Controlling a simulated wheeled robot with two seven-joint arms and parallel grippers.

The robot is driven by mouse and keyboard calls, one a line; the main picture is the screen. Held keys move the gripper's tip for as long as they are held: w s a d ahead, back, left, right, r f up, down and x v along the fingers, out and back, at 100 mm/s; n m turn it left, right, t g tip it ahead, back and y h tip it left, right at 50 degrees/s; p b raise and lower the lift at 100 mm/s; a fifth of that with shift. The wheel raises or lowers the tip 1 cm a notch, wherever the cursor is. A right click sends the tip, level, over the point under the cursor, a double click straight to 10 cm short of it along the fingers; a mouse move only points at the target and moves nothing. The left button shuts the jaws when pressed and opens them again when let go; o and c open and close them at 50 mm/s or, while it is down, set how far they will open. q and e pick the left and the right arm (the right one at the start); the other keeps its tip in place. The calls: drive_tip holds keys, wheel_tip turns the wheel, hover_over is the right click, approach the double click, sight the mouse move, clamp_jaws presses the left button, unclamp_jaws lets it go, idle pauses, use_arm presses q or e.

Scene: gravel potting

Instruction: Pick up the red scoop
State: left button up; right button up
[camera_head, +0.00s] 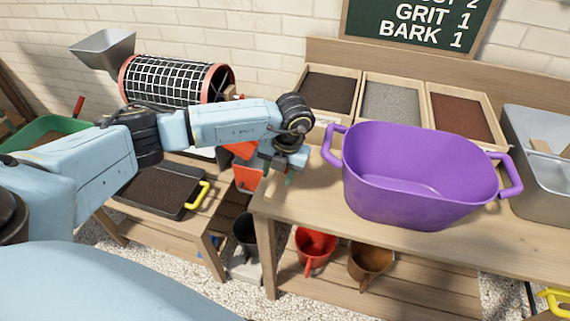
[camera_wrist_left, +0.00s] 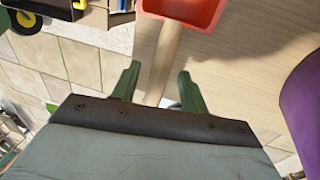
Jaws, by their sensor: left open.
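The red scoop (camera_wrist_left: 188,10) shows at the top of the left wrist view, with an orange-red open bowl and a pale wooden handle. The handle runs down between my two green fingertips (camera_wrist_left: 158,85), with a gap on each side. My left gripper is open; whether the handle is level with the fingertips or below them I cannot tell. My right gripper is not in view.
A purple tub (camera_head: 420,190) stands on the bench just right of my left gripper. Behind it are bins of dark soil (camera_head: 328,91), grey grit (camera_head: 390,103) and brown bark (camera_head: 462,117). A black tray (camera_head: 160,188) with a yellow handle lies left. A red pot (camera_head: 315,243) is below.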

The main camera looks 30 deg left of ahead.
use_arm(q)
drive_tip(key=shift+a+f, duration=0.25)
drive_tip(key=shift+f, duration=0.9)
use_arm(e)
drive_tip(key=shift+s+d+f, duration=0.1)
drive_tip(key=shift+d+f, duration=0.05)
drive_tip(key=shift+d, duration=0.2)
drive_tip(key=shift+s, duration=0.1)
use_arm(q)
clamp_jaws()
drive_tip(key=shift+r, duration=0.1)
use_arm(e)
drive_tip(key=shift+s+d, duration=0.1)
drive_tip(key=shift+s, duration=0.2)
